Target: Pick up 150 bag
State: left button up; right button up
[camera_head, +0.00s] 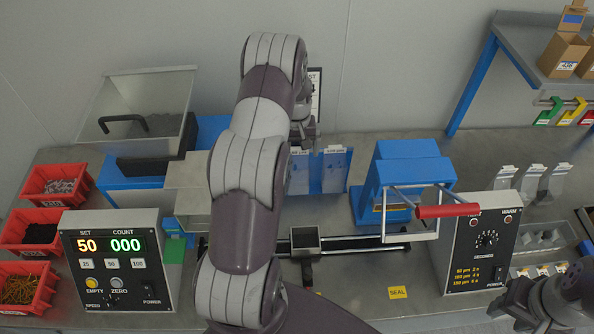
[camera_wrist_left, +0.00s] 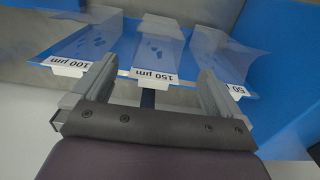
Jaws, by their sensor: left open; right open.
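The 150 bag (camera_wrist_left: 158,45) is a clear bag with dark specks and a white "150 µm" tag, upside down in the left wrist view. It is the middle of three bags on a blue rack (camera_wrist_left: 117,58). My left gripper (camera_wrist_left: 153,88) is open. In that view its fingers stand to either side of the 150 tag, with nothing held. In the head view my left gripper (camera_head: 304,132) is above the bag rack, partly hidden by my arm. The tags there are too small to read surely. My right gripper (camera_head: 530,300) is open and empty at the lower right.
A "100 µm" bag (camera_wrist_left: 88,38) and a bag whose tag ends in "50" (camera_wrist_left: 222,60) flank the middle one. A blue sealer (camera_head: 408,170) with a red handle stands right of the rack. Red bins (camera_head: 30,262) and a counter box (camera_head: 115,262) are at left.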

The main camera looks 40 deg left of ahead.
pick_arm(q)
send_over(298, 165)
jog(key=f, duration=0.2)
jog(key=s+f, duration=0.1)
jog(key=f, duration=0.1)
jog(key=shift+d+f+p, duration=0.1)
jog(key=shift+d+p, duration=0.3)
notch_tip(298, 165, down, 4)
jog(key=shift+s+r+p, duration=0.15)
jog(key=shift+r+p, duration=0.05)
jog(key=shift+p, duration=0.25)
jog(key=shift+f, duration=0.2)
jog(key=c, duration=1.3)
pick_arm(e)
jog(key=shift+w+a+r, duration=0.1)
jog(key=shift+w+r, duration=0.15)
jog(key=shift+r, duration=0.75)
